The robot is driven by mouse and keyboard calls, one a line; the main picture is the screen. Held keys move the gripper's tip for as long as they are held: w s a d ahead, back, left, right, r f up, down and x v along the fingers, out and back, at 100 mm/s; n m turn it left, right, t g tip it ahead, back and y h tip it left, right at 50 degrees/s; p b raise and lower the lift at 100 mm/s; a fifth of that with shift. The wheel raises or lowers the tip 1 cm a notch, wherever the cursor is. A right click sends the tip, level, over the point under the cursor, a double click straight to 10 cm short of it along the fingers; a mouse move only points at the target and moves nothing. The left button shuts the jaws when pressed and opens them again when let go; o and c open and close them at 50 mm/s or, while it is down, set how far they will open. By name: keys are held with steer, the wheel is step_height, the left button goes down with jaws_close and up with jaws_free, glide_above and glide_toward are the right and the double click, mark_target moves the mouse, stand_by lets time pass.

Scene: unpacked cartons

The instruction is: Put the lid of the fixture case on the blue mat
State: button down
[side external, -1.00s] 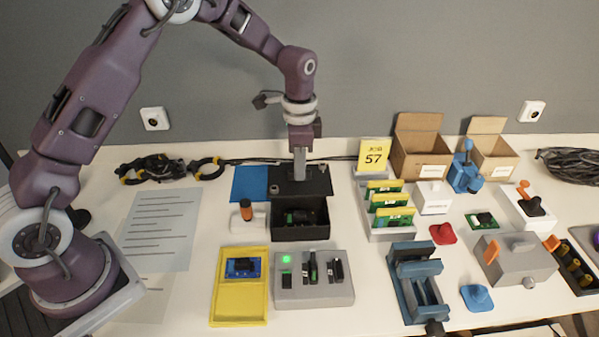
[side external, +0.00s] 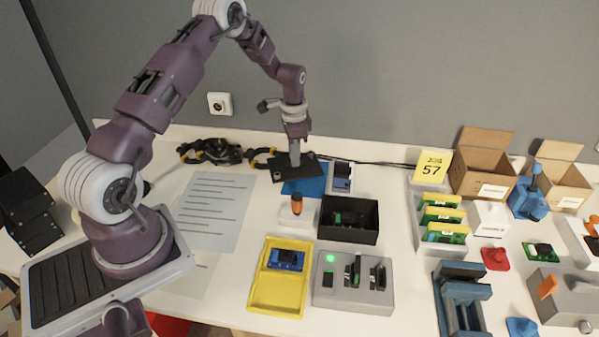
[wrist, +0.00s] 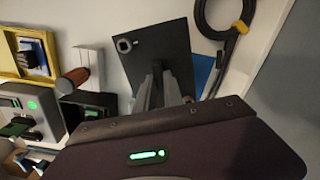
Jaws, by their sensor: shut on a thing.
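The lid (side external: 283,175) of the fixture case is a flat black plate. My gripper (side external: 295,163) is shut on it; in the wrist view the fingers (wrist: 157,88) grip the lid (wrist: 150,48). The lid is over the back part of the blue mat (side external: 312,187) and juts past its left side; whether it touches the mat I cannot tell. A strip of the mat (wrist: 203,72) shows beside the lid in the wrist view.
A white block with an orange-topped handle (side external: 297,208) stands in front of the mat. A small box with a blue part (side external: 343,177) is just right of it. Coiled black cable (side external: 215,152) lies to the left. A yellow tray (side external: 262,293) and grey fixture (side external: 335,291) are in front.

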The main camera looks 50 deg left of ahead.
mark_target(295, 169)
step_height(295, 169, down, 5)
steer(key=shift+f, duration=0.1)
steer(key=c, duration=1.5)
jaws_free()
steer(key=shift+f, duration=0.1)
steer(key=shift+o, duration=0.2)
